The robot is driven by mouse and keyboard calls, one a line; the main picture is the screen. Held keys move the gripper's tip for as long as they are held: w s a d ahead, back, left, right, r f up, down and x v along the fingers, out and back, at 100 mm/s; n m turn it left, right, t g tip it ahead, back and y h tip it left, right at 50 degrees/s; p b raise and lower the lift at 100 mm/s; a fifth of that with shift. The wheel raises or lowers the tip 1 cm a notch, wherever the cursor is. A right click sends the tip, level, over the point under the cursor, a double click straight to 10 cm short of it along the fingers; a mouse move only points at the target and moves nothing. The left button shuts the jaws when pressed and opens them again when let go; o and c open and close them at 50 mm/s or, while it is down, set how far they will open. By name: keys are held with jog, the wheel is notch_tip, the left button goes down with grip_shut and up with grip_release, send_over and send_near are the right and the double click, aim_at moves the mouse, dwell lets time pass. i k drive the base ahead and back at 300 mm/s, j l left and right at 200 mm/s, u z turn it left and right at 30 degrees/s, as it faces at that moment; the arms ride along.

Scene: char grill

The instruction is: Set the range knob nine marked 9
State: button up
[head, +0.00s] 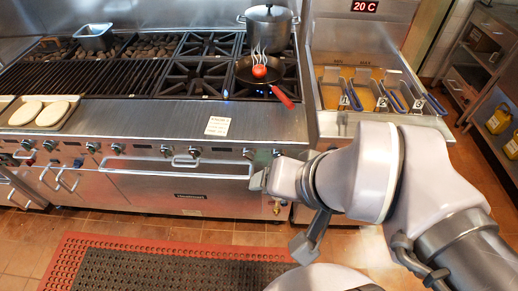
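The range's front panel (140,150) carries a row of several knobs. Among them are one at the right end (277,153), one just left of it (248,153), and one further left (117,149). Their markings are too small to read, so I cannot tell which one is marked 9. My gripper (257,181) is at the front of the range, a little below the two rightmost knobs, close to the right end of the oven door handle. My arm reaches to it from the right. The fingers are small and partly hidden, so their opening is unclear.
A pan with a red handle (283,97) sits on a lit burner, with a red item (259,71) in it. A large pot (269,28) stands behind. The oven handle (180,175) sticks out below the knobs. Fryer baskets (368,92) are at right.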

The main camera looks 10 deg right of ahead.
aim_at(249, 154)
jog(key=j+z, duration=0.3)
jog(key=j, duration=0.65)
jog(key=j+z, duration=0.25)
jog(key=j, duration=0.7)
